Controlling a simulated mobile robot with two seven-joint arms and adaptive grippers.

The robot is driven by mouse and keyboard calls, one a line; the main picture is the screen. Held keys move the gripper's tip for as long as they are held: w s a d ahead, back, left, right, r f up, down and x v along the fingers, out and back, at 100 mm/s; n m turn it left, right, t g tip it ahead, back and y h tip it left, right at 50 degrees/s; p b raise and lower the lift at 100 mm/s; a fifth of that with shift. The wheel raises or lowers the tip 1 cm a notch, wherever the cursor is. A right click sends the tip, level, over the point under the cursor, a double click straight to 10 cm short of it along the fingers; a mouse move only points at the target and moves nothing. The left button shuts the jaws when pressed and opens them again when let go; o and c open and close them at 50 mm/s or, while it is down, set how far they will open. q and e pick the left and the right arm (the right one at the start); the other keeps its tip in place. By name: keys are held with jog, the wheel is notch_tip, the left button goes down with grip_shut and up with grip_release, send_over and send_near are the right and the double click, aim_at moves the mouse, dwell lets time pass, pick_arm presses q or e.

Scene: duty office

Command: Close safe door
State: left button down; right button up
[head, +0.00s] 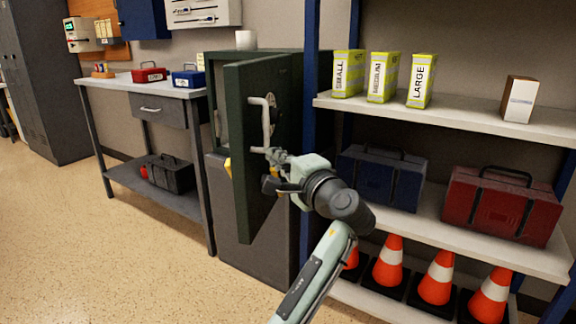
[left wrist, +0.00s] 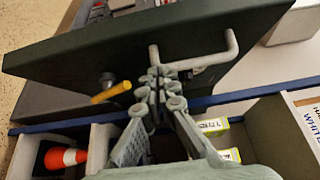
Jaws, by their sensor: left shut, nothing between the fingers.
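The safe (head: 278,80) is a dark green box on a grey cabinet, between the side table and the shelf. Its door (head: 242,195) stands open, swung out toward me, and part of the pale interior shows to its left. The door's grey bar handle (head: 266,115) also shows in the left wrist view (left wrist: 232,48). A yellow lever on a dark knob (left wrist: 112,92) sits on the door face. My left gripper (head: 272,168) is shut and empty, with its fingertips (left wrist: 163,80) close to the handle's lower end; I cannot tell if they touch. My right gripper is not in view.
A shelf (head: 450,115) with blue uprights stands close on the right, holding yellow boxes, a blue case (head: 382,178), a red case (head: 500,205) and traffic cones. A side table (head: 125,84) with small boxes stands left. The floor at front left is clear.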

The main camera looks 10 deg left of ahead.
aim_at(249, 149)
pick_arm(q)
jog(key=shift+w+a, duration=0.1)
jog(key=shift+a, duration=1.95)
jog(key=shift+a, duration=0.1)
